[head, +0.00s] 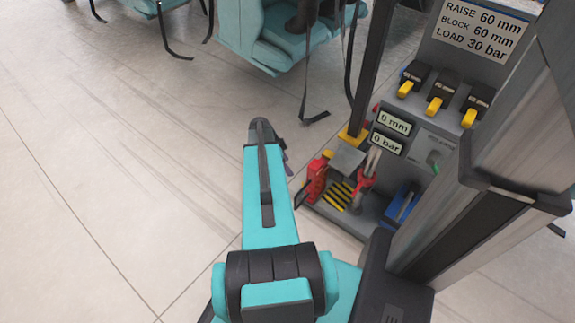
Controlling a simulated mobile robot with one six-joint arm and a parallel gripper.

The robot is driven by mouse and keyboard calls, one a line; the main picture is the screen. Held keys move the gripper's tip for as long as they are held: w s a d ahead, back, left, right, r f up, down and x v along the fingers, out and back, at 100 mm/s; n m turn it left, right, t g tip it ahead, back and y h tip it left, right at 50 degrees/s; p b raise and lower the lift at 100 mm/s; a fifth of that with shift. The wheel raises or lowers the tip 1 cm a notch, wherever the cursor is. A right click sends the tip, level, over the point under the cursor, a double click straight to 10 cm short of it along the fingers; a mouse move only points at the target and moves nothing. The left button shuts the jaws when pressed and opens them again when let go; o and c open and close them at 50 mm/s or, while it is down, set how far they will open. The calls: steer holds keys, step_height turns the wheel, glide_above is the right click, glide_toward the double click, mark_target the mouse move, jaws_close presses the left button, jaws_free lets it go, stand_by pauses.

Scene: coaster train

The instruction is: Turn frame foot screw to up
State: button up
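A grey stand (398,165) is at the right in the head view, with small fittings on its low shelf. A red fitting with a metallic upright shaft (372,163) stands there and may be the frame foot screw; its setting cannot be read. A red bottle-shaped body (318,178) is to its left, and a grey block (346,160) lies between them. My teal arm reaches forward left of the stand. Only a small dark part of what seems to be my gripper (287,166) shows beyond the arm link, apart from the red body. Its fingers are hidden.
Several yellow-tipped levers (438,96) sit on the stand under a label plate (480,28). Displays (394,123) read 0 mm and 0 bar. A blue part (402,203) lies at the shelf's right. Teal seats (290,38) with hanging straps are behind. Floor at left is clear.

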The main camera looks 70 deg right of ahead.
steer(key=shift+w+a+r, duration=0.1)
steer(key=shift+w+r, duration=0.05)
steer(key=shift+r, duration=0.25)
steer(key=shift+r, duration=0.1)
stand_by(0.4)
steer(key=p+v, duration=0.3)
steer(key=v, duration=1)
steer(key=shift+r, duration=0.25)
steer(key=shift+w, duration=0.1)
